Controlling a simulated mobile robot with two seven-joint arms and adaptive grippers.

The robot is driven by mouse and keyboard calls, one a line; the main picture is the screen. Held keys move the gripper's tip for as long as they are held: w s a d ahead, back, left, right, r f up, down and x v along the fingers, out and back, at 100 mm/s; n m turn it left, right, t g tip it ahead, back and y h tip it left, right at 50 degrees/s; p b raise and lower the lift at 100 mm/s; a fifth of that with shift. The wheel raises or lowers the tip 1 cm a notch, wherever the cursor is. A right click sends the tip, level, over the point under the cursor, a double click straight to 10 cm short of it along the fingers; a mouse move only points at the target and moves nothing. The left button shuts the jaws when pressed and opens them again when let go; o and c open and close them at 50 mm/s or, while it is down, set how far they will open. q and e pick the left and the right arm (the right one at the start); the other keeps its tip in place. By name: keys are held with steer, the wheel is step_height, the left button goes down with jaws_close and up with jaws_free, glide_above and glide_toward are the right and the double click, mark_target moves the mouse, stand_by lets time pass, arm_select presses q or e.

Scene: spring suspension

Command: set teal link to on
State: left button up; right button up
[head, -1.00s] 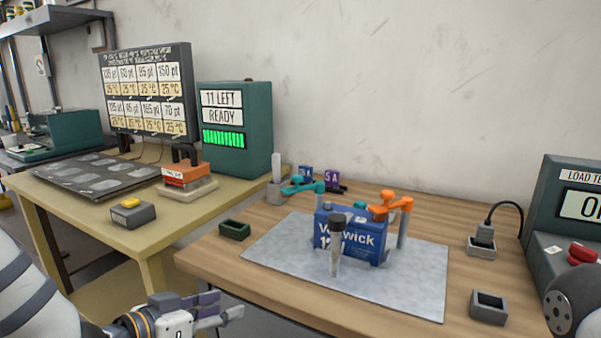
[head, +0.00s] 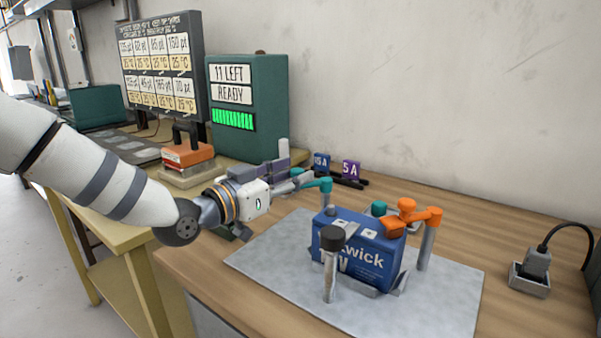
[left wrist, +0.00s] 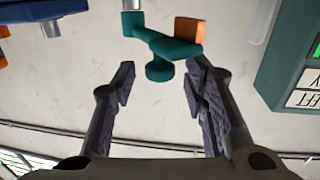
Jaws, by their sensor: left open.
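The teal link (head: 319,184) sits on a grey post at the back left of the blue battery (head: 340,257). My left gripper (head: 285,168) is at its left, jaws open, fingers pointing toward it. In the left wrist view, the teal link (left wrist: 168,47) lies just beyond the gap between the open fingertips (left wrist: 161,82), its round teal knob nearest to them. An orange block touches or overlaps one end of it there. No contact with the fingers shows. My right gripper is out of view.
A dark-capped post (head: 331,240) stands in front. Blue and purple fuses (head: 351,170) stand behind. A plug in a socket (head: 536,267) is at right. The grey mat's front (head: 420,312) is clear.

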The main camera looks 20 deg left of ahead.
arm_select(q)
steer(key=shift+x, duration=1)
steer(key=shift+r, duration=0.15)
jaws_close()
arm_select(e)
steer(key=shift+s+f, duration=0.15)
